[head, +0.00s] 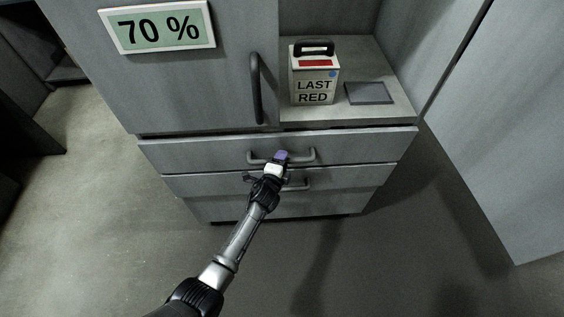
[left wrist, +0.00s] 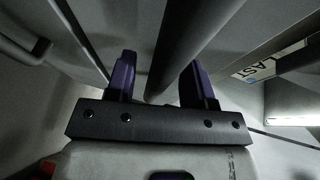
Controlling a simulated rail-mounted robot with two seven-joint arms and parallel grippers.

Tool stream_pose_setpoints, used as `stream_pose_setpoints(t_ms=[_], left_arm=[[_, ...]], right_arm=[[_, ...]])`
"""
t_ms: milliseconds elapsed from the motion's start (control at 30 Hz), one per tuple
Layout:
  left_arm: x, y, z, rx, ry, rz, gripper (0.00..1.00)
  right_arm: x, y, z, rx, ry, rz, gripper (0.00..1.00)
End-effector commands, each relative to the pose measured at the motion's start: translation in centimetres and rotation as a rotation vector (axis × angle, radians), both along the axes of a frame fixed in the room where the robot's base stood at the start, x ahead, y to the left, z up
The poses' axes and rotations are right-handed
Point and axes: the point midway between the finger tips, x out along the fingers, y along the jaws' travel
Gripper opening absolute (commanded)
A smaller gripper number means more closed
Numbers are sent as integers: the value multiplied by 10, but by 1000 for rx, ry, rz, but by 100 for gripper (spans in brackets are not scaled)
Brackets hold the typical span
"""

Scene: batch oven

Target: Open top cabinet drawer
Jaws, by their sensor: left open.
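The top drawer (head: 200,154) of the grey cabinet has a dark bar handle (head: 307,156). It looks shut or nearly so; a dark line runs above its front. My left gripper (head: 281,157) is at the middle of this handle, with its purple fingertips there. In the left wrist view, the handle (left wrist: 190,40) runs between the two spread purple fingers (left wrist: 157,82). The fingers are open, with gaps beside the bar; contact cannot be told. My right gripper does not show.
A lower drawer with its own handle (head: 298,186) lies just below. Above, a cabinet door has a vertical handle (head: 256,90) and a "70 %" sign (head: 157,27). A "LAST RED" box (head: 313,86) and a dark flat plate (head: 369,93) sit in the open compartment. The floor in front is clear.

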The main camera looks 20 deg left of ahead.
Motion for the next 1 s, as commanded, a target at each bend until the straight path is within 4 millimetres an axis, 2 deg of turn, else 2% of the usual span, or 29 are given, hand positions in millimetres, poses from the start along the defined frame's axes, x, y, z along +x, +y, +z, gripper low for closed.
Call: stream_pose_setpoints(t_ms=[400,900,1000], left_arm=[[4,0,0,0,0,0,47],[4,0,-1,0,0,0,0],[4,0,-1,0,0,0,0]], right_arm=[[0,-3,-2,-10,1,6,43],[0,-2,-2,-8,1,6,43],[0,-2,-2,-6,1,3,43]])
